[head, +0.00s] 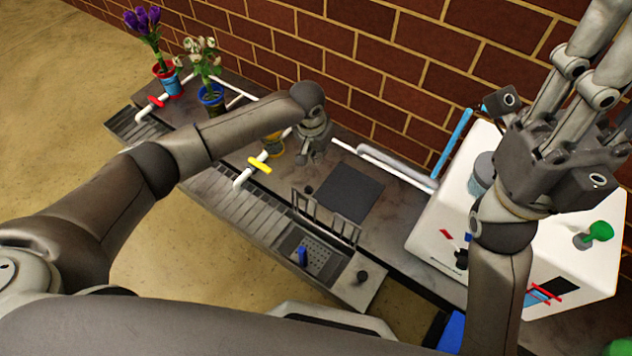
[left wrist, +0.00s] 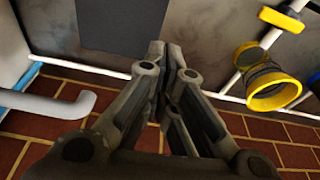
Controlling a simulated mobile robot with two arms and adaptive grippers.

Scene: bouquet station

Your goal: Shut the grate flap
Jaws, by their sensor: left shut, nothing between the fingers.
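The grate flap (head: 326,217) is a grey barred frame that stands raised at the back edge of a recess (head: 322,262) in the front of the counter, in the head view. The recess has a perforated floor and a small blue piece (head: 302,256) in it. My left gripper (head: 307,157) is shut and empty above the counter, behind the flap and apart from it. Its closed fingers also show in the left wrist view (left wrist: 172,62), where I do not see the flap. My right gripper (head: 612,45) is raised at the upper right, its fingertips cut off by the frame.
A dark square plate (head: 349,192) lies behind the flap. A yellow valve (head: 259,165) and a yellow-collared holder (left wrist: 274,92) are left of my left gripper in the head view. Flower pots (head: 211,98) stand far left. A white machine (head: 432,228) stands right, a brick wall behind.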

